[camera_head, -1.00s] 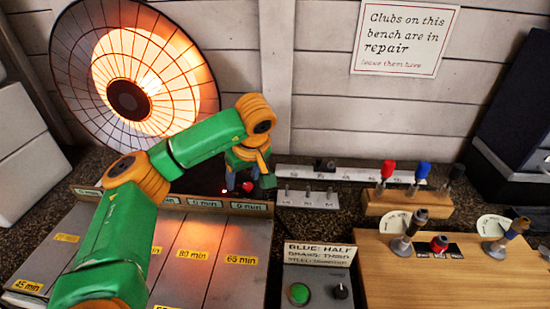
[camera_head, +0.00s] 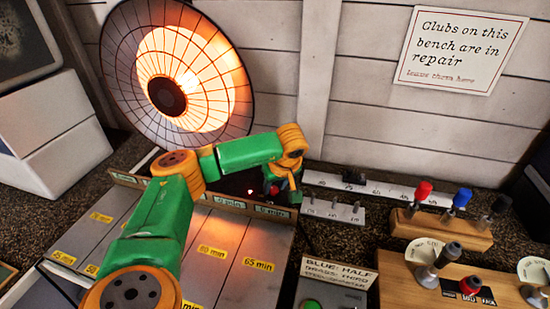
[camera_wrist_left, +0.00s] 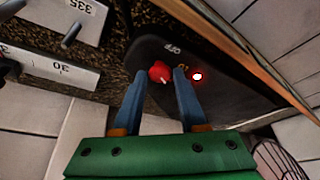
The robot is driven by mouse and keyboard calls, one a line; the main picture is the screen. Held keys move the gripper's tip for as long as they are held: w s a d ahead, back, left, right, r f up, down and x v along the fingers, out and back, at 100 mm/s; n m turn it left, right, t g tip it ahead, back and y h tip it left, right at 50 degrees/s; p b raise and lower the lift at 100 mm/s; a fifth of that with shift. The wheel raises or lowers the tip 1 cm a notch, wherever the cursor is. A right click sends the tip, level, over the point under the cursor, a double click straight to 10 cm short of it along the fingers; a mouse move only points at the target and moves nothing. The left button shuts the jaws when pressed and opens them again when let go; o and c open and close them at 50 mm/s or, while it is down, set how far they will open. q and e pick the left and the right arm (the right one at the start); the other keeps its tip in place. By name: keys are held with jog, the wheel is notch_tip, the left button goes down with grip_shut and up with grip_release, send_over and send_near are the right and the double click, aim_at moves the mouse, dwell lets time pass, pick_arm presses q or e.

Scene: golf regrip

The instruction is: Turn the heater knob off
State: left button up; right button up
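The heater (camera_head: 200,100) is a round wire-grilled dish at the back, glowing orange. Its red knob (camera_wrist_left: 160,72) sits on a black base (camera_wrist_left: 225,85) in the left wrist view, with a white pointer mark. An OFF marking (camera_wrist_left: 172,48) is printed near it. A small red lamp (camera_wrist_left: 197,76) is lit beside the knob and also shows in the head view (camera_head: 250,192). My left gripper (camera_wrist_left: 159,80) is open, its blue fingertips on either side of the knob. I cannot tell whether they touch it. In the head view the gripper (camera_head: 283,188) largely hides the knob. My right gripper is out of view.
A grey bench with yellow minute labels (camera_head: 258,264) lies under my left arm. To the right are a scale strip (camera_head: 400,190), a wooden block with coloured-handled tools (camera_head: 440,232), and a wooden board (camera_head: 400,285). A sign (camera_head: 460,50) hangs on the wall.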

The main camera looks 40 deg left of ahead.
pick_arm(q)
grip_shut()
jog(key=shift+n, duration=0.3)
jog(key=n+g, duration=0.1)
jog(key=n, duration=0.1)
jog(key=shift+w+r+n, duration=0.1)
jog(key=shift+w+n, duration=0.05)
jog(key=shift+n, duration=0.25)
jog(key=n+g, duration=0.1)
jog(key=n, duration=0.2)
jog(key=shift+w+n+g+p, duration=0.15)
jog(key=shift+n+g+p, duration=0.15)
jog(key=shift+p, duration=0.05)
jog(key=n+g, duration=0.1)
jog(key=n, duration=0.1)
jog(key=shift+w+n+b, duration=0.1)
jog(key=shift+n+b, duration=0.2)
jog(key=shift+b, duration=0.1)
jog(key=shift+n+g+b, duration=0.3)
jog(key=shift+n+b, duration=0.3)
jog(key=shift+n, duration=0.7)
jog(key=shift+a, duration=0.1)
